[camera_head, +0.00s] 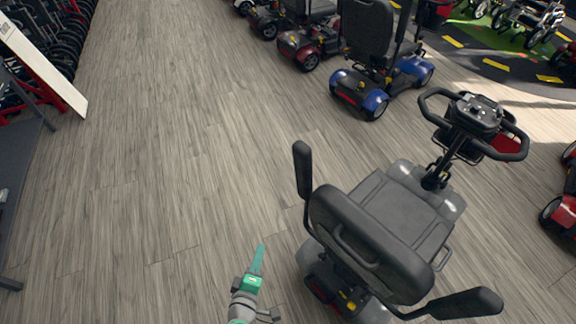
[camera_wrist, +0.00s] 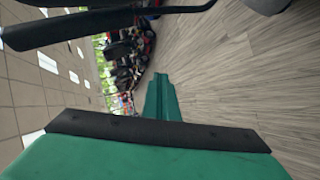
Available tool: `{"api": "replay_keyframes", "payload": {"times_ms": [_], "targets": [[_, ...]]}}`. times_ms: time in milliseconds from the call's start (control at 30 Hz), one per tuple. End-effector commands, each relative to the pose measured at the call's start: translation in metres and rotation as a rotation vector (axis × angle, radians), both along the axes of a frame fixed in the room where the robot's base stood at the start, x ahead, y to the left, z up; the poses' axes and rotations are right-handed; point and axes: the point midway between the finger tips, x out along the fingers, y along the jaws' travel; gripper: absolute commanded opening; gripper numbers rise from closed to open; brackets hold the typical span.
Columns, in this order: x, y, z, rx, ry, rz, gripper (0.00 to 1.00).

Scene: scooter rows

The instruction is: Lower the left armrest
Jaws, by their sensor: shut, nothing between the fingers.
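The left armrest (camera_head: 303,170) is a slim black pad on the left side of a grey scooter seat (camera_head: 405,205). It stands upright beside the black seat back (camera_head: 370,245). In the wrist view, which is turned sideways, the left armrest (camera_wrist: 70,28) crosses the top left, with a thin dark bracket running right. My gripper (camera_head: 261,248) is shut and empty, left of and behind the seat, apart from the armrest. Its teal fingers (camera_wrist: 161,80) show closed in the wrist view.
The scooter's tiller and handlebars (camera_head: 475,120) stand in front of the seat. A blue scooter (camera_head: 375,85) and others line the back. A red scooter (camera_head: 560,212) is at the right edge. A white panel (camera_head: 45,70) and racks stand at far left. The wooden floor (camera_head: 180,150) left of the seat is clear.

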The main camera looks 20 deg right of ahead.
Motion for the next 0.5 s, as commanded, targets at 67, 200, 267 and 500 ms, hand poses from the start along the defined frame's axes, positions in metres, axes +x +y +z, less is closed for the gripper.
{"api": "replay_keyframes", "payload": {"times_ms": [67, 200, 267, 500], "targets": [[0.026, -0.005, 0.023, -0.105, -0.016, -0.056, 0.0], [0.056, -0.014, 0.07, -0.276, -0.043, -0.191, 0.0], [0.064, -0.016, 0.094, -0.338, -0.06, -0.258, 0.0], [0.074, -0.013, 0.177, -0.493, -0.132, -0.511, 0.0]]}}
